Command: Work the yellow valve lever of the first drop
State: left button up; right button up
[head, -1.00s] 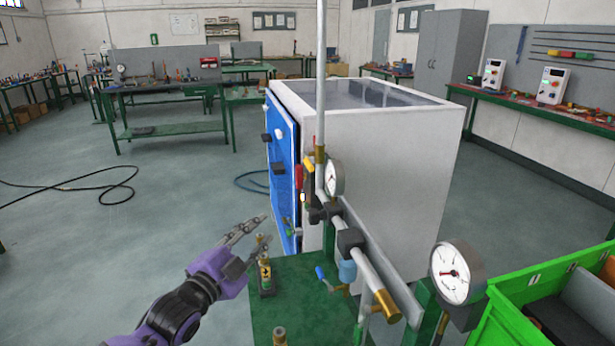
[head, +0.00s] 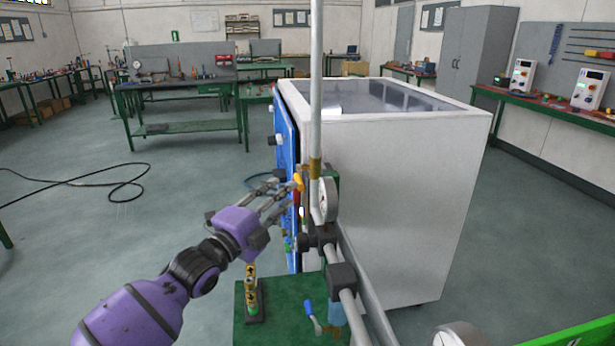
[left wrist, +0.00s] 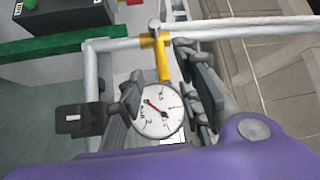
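The yellow valve lever (head: 298,181) sits on the first drop beside the upright pipe (head: 316,100), near the cabinet's front edge. In the left wrist view the yellow lever (left wrist: 164,60) hangs down from a pipe joint, above a round white gauge (left wrist: 158,112). My left gripper (head: 284,187) reaches in from the left with its fingertips at the lever. In the left wrist view my left gripper (left wrist: 160,75) is open, with one finger on each side of the lever; the right-hand finger is closer. I cannot tell whether it touches. My right gripper is not in view.
A white cabinet (head: 410,180) with a blue front stands behind the pipework. A gauge (head: 327,200) is just right of the lever. A blue-handled valve (head: 311,312) sits lower, over a green plate (head: 285,318).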

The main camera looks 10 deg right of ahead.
aim_at(299, 177)
pick_arm(q)
jog(key=x, duration=0.7)
jog(key=shift+w+d+r, duration=0.15)
grip_shut()
